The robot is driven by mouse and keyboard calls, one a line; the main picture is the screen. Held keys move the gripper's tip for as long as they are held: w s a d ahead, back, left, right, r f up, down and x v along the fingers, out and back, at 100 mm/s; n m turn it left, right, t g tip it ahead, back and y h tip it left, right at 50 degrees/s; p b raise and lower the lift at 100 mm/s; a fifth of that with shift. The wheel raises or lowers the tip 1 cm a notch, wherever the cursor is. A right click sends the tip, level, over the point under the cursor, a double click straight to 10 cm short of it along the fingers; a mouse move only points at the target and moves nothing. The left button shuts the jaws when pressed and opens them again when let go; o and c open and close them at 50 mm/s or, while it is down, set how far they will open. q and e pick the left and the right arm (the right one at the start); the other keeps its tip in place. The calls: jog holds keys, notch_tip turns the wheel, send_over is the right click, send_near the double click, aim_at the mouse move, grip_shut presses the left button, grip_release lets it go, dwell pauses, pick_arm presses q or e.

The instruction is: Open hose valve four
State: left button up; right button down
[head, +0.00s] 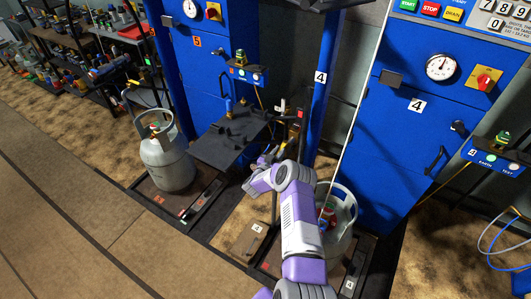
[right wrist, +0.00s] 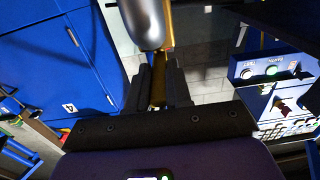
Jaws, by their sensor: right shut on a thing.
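My right arm reaches up through the middle of the head view, and its gripper (head: 267,156) is near the dark platform between the two blue scale cabinets. In the right wrist view the gripper (right wrist: 158,88) is shut on a narrow brass-yellow piece (right wrist: 158,78). A rounded silver-grey body (right wrist: 145,22) adjoins the upper end of that piece. I take the brass piece to be part of hose valve four, but its label is not visible. In the head view the wrist largely hides the held piece. My left gripper is not in view.
The blue cabinet marked 4 (head: 400,150) stands right. A blue post (head: 320,90) also bears a 4. A grey gas cylinder (head: 166,160) stands left, and another (head: 342,212) is partly behind my arm. A dark platform (head: 215,150) lies beside the gripper. Brown floor (head: 70,215) is clear at left.

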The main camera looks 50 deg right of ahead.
jog(key=shift+g, duration=0.3)
jog(key=c, duration=1)
grip_release()
jog(key=shift+w, duration=0.1)
jog(key=shift+c, duration=0.2)
jog(key=p+v, duration=0.2)
jog(key=v, duration=0.5)
jog(key=shift+a, duration=0.25)
